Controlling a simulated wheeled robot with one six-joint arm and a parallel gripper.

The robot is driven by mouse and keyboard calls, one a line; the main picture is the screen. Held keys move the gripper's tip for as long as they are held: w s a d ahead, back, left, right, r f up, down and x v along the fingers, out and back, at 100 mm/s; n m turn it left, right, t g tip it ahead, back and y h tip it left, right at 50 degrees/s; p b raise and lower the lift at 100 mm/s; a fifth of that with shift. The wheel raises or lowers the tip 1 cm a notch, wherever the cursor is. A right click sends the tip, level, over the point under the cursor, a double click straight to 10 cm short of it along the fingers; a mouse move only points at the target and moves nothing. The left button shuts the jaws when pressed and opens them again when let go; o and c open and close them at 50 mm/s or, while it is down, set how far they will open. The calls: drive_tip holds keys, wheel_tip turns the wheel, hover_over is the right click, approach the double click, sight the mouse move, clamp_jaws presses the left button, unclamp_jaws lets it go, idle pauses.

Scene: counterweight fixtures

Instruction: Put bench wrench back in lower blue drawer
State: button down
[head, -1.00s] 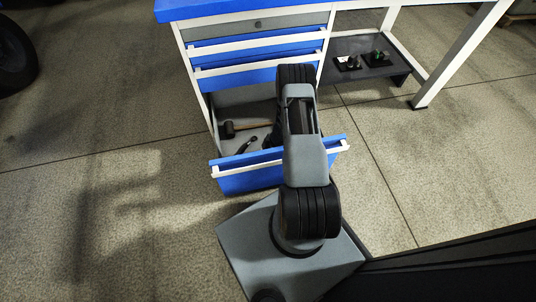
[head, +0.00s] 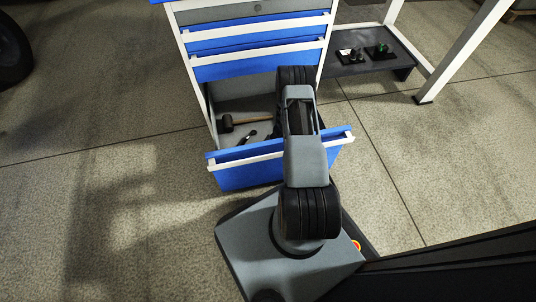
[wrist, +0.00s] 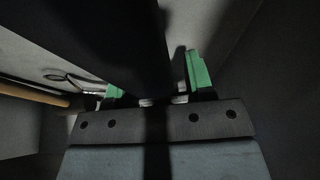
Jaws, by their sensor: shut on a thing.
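The lower blue drawer (head: 265,172) stands open at the cabinet's base, with a white handle strip along its front. My gripper is hidden behind my arm in the head view, over the right part of the drawer. In the wrist view my gripper (wrist: 155,90) has green fingers, with a large dark form and small pale metal bits between them. It appears shut on the bench wrench, but the wrench's outline is too dark to make out. A wood-handled hammer (head: 245,121) and a small dark tool (head: 247,136) lie in the drawer's left part.
Above are closed blue drawers (head: 258,46) and a grey one (head: 225,12). A dark low shelf (head: 345,69) at right holds two small parts. A white bench leg (head: 455,55) stands beyond it. The floor left of the drawer is clear.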

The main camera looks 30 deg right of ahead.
drive_tip(key=shift+f+b, duration=0.4)
drive_tip(key=shift+f, duration=0.15)
idle(0.4)
drive_tip(key=shift+c, duration=2.1)
unclamp_jaws()
drive_tip(key=p+v, duration=0.7)
drive_tip(key=v, duration=0.7)
